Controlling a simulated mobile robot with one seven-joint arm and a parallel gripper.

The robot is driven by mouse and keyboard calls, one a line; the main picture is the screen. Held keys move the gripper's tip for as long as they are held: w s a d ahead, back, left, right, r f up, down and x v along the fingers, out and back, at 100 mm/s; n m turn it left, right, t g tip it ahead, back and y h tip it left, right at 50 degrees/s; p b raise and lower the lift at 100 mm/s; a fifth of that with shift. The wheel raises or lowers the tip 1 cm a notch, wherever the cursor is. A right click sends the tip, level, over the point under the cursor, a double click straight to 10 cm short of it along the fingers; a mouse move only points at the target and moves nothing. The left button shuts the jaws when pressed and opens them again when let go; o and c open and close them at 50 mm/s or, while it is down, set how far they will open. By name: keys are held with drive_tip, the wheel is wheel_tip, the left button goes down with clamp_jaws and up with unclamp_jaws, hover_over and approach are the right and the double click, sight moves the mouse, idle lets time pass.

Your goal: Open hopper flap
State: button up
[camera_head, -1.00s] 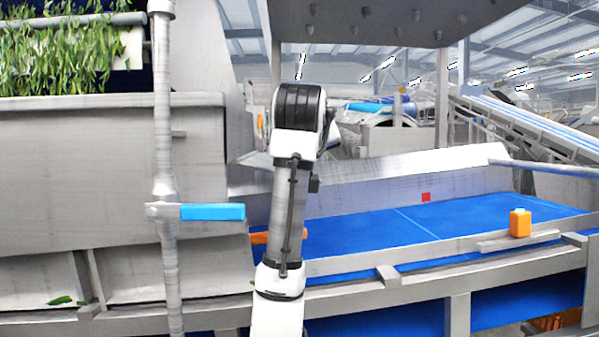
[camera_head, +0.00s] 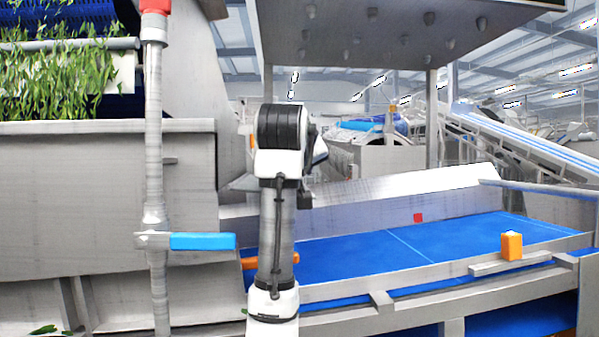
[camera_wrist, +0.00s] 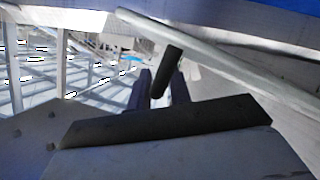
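A grey hopper (camera_head: 100,165) with leafy greens (camera_head: 60,75) above it fills the left of the head view. A blue lever handle (camera_head: 203,241) sticks out level to the right from a vertical grey pipe (camera_head: 155,130) in front of the hopper. Which panel is the flap I cannot tell; sloped grey panels show below the hopper wall. My arm stands to the right of the blue handle, apart from it in the picture, and hides my gripper there. In the wrist view, dark finger-like parts of my gripper (camera_wrist: 160,88) show, with a dark piece between them; their opening is unclear.
A blue conveyor belt (camera_head: 400,245) with grey side rails runs to the right. An orange box (camera_head: 511,245) sits at its near rail. A grey overhead panel (camera_head: 400,25) hangs above. A pale rail (camera_wrist: 220,60) crosses the wrist view.

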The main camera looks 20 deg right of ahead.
drive_tip(key=b+v, duration=0.8)
drive_tip(key=v, duration=0.5)
drive_tip(key=shift+s+a, duration=0.2)
drive_tip(key=shift+s, duration=0.1)
drive_tip(key=shift+r, duration=0.2)
